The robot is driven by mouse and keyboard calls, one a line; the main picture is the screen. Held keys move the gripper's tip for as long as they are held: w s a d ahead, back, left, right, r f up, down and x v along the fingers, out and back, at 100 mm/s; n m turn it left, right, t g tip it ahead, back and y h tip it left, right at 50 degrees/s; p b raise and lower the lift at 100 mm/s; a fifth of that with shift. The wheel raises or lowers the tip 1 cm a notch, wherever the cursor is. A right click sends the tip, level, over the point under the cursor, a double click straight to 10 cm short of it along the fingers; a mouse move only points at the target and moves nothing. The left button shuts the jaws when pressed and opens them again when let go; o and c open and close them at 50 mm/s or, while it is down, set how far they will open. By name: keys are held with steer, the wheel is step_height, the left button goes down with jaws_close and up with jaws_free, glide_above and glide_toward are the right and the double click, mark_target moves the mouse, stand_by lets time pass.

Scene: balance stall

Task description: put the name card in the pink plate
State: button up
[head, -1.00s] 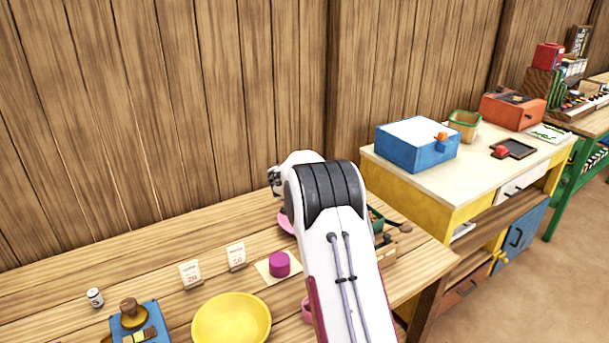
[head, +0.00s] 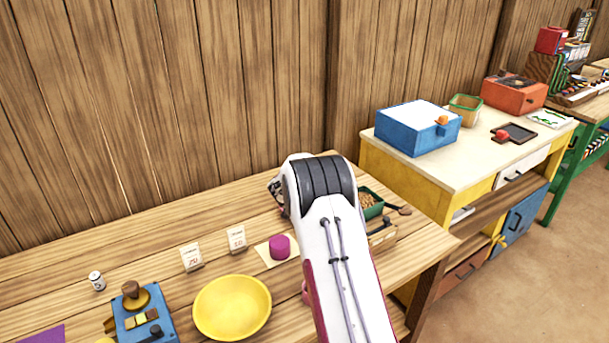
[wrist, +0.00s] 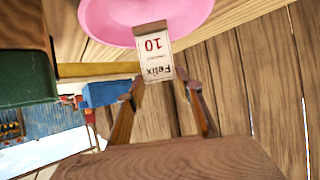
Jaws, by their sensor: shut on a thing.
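The name card (wrist: 155,55) is white with a brown edge and reads "Felix 10". In the wrist view it sits between the tips of my gripper (wrist: 161,78), which is shut on it. The pink plate (wrist: 110,18) is at the top of the wrist view, and the card overlaps its rim. I cannot tell whether the card touches the plate. In the head view my arm hides the gripper, the held card and the plate.
Two other cards (head: 191,257) (head: 237,239) stand on the wooden table. A yellow bowl (head: 232,306), a magenta cylinder (head: 279,246) and a blue device (head: 145,315) are nearby. A green tray (head: 369,205) stands right of my arm, near the wall.

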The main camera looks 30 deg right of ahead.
steer(key=shift+f, duration=1.1)
steer(key=o, duration=1.3)
steer(key=shift+c, duration=0.2)
step_height(320, 180, up, 7)
stand_by(0.4)
